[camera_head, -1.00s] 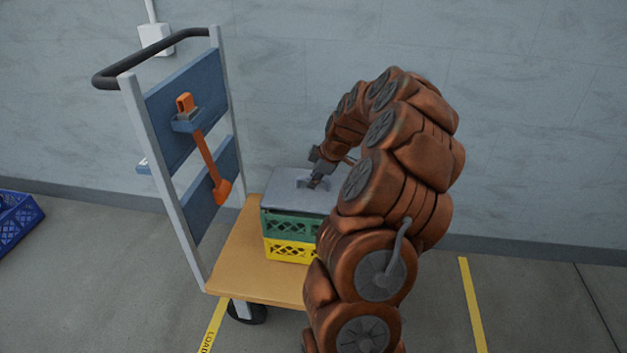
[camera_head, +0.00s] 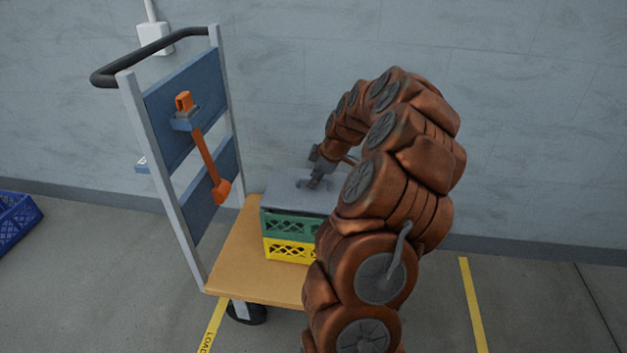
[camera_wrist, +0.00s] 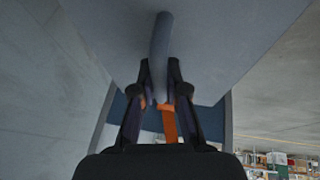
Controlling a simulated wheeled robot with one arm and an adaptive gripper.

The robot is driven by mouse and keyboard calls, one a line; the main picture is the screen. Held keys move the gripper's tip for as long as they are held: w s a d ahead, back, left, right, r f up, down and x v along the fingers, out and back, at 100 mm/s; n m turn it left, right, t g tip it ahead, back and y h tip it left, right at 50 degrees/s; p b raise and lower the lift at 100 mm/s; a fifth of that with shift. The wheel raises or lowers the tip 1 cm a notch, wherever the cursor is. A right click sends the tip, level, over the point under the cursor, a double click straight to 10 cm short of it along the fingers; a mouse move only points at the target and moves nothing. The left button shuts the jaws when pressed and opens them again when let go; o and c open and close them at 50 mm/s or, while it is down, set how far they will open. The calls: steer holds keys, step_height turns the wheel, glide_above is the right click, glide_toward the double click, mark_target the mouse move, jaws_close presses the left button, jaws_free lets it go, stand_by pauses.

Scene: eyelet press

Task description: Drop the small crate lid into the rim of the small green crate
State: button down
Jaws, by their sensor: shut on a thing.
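The grey crate lid (camera_head: 285,187) lies flat over the top of the small green crate (camera_head: 290,224) in the head view. I cannot tell whether it is inside the rim or just above it. The green crate stands on a yellow crate (camera_head: 290,250) on the cart. My gripper (camera_head: 314,184) is over the lid, shut on its handle. In the wrist view my gripper (camera_wrist: 160,85) has its two fingers on either side of the lid's bar handle (camera_wrist: 161,45). My arm hides the right part of the lid and crates.
The cart's wooden deck (camera_head: 240,255) carries the crates. Its blue-panelled back (camera_head: 185,105) holds an orange tool (camera_head: 205,150) at the left. A blue crate (camera_head: 15,220) sits on the floor at the far left. The wall is close behind.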

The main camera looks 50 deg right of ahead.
steer(key=shift+f+b, duration=0.45)
steer(key=shift+f, duration=0.3)
stand_by(1.1)
steer(key=c, duration=1.1)
jaws_free()
steer(key=shift+r, duration=0.15)
steer(key=shift+r+p, duration=0.7)
steer(key=shift+r, duration=2.65)
